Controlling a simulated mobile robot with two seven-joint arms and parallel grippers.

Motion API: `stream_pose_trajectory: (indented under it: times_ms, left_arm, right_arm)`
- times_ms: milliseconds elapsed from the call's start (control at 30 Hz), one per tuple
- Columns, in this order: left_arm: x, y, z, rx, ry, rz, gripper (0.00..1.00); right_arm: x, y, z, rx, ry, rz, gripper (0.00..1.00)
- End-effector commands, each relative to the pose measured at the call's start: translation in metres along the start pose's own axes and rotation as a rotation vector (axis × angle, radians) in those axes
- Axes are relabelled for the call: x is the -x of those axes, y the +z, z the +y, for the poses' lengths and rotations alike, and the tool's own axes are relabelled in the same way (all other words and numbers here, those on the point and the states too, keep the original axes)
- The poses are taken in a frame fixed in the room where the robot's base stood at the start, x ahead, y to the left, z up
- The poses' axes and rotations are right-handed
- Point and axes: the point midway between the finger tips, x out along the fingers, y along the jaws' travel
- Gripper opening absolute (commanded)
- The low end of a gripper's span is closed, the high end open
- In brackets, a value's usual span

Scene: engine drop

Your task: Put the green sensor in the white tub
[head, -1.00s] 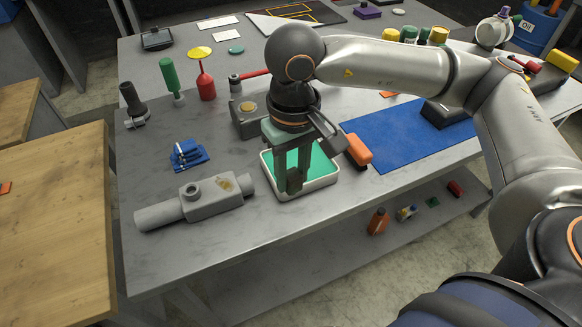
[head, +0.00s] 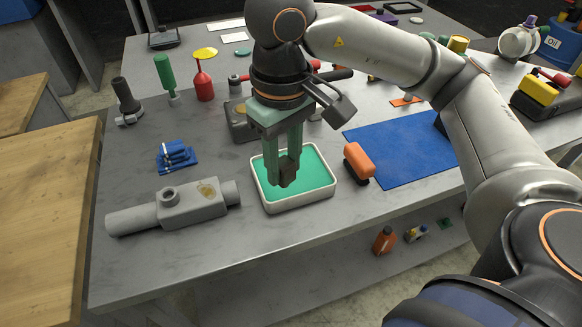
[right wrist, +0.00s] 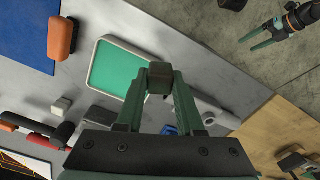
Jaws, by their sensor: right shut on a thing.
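The white tub (head: 297,203) stands near the front edge of the grey bench, with a flat green inside. It also shows in the right wrist view (right wrist: 91,67). My right gripper (head: 284,178) points down over the tub and is shut on a small dark block (head: 288,173). The block sits between the fingertips in the right wrist view (right wrist: 160,77). It looks dark brown to black, and I cannot tell whether it is the green sensor or how high it is above the tub's bottom. My left gripper (right wrist: 246,43) shows in the right wrist view, open and empty above the floor.
A grey pipe fitting (head: 190,206) lies left of the tub.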

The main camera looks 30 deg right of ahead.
Motion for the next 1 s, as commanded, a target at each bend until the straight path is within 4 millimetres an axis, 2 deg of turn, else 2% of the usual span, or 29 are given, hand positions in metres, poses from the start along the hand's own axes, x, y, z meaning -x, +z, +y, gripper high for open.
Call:
stream_pose_trajectory:
  times_ms: [33, 200, 400, 700, 900, 1000]
  left_arm:
    - [0.002, -0.003, 0.000, 0.000, 0.000, 0.000, 0.77]
    - [0.007, -0.007, 0.000, 0.000, 0.000, 0.000, 0.77]
    - [0.008, -0.009, 0.000, 0.000, 0.000, 0.000, 0.77]
    - [0.009, -0.010, 0.001, 0.000, 0.000, 0.000, 0.77]
    - [0.014, -0.016, 0.001, 0.000, 0.000, 0.000, 0.77]
    - [0.014, -0.016, 0.001, 0.000, 0.000, 0.000, 0.77]
  right_arm:
    - [-0.004, -0.007, 0.011, -0.010, 0.001, -0.005, 0.00]
    - [-0.023, -0.035, 0.043, -0.009, 0.001, -0.004, 0.00]
    - [-0.060, -0.054, 0.064, -0.003, 0.000, -0.003, 0.00]
    - [-0.084, -0.066, 0.079, -0.002, 0.001, -0.002, 0.00]
    - [-0.110, -0.066, 0.079, 0.000, 0.001, -0.002, 0.00]
    - [-0.113, -0.067, 0.078, 0.000, 0.000, 0.001, 0.00]
